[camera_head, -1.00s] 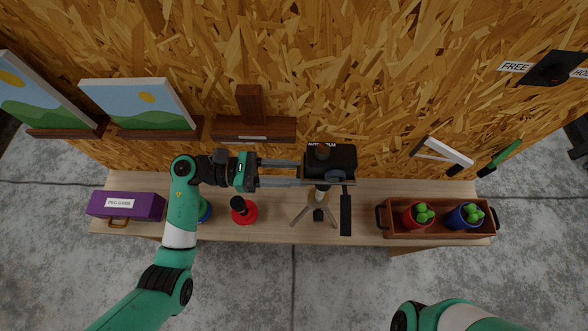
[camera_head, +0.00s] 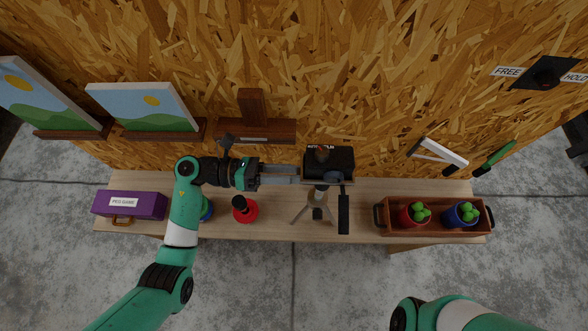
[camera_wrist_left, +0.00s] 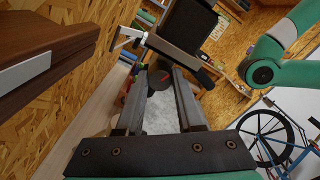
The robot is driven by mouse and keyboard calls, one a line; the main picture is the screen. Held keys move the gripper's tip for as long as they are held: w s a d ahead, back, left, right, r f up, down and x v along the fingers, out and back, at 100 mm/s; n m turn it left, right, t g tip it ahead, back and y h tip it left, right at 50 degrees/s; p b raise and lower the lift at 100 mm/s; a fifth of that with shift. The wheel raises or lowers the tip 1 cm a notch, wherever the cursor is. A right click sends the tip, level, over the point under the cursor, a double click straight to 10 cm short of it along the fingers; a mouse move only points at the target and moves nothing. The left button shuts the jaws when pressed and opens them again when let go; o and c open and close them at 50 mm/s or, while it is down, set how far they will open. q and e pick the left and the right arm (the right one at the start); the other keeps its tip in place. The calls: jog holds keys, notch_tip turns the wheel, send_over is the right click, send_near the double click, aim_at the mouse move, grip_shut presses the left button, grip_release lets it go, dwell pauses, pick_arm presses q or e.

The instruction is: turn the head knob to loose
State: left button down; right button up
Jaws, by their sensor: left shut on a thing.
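A tripod (camera_head: 318,200) stands on the bench with a black camera (camera_head: 330,160) on its head and a dark handle (camera_head: 344,214) hanging at the right. The round dark head knob (camera_wrist_left: 160,78), with a red mark, shows between the fingers in the left wrist view. My left gripper (camera_head: 298,180) reaches in from the left at the tripod head, its fingers shut on the knob. In the head view the fingers overlap and the knob is hidden. My right arm shows at the bottom right; its gripper is out of view.
The plank bench (camera_head: 270,222) also holds a purple box (camera_head: 130,205), a red object with a black top (camera_head: 243,210) and a wooden tray (camera_head: 395,230) with red and blue pots. A wooden shelf (camera_head: 265,130) and pictures are on the wall behind.

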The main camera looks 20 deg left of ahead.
dwell(0.4)
pick_arm(q)
jog(key=c, duration=0.5)
grip_release()
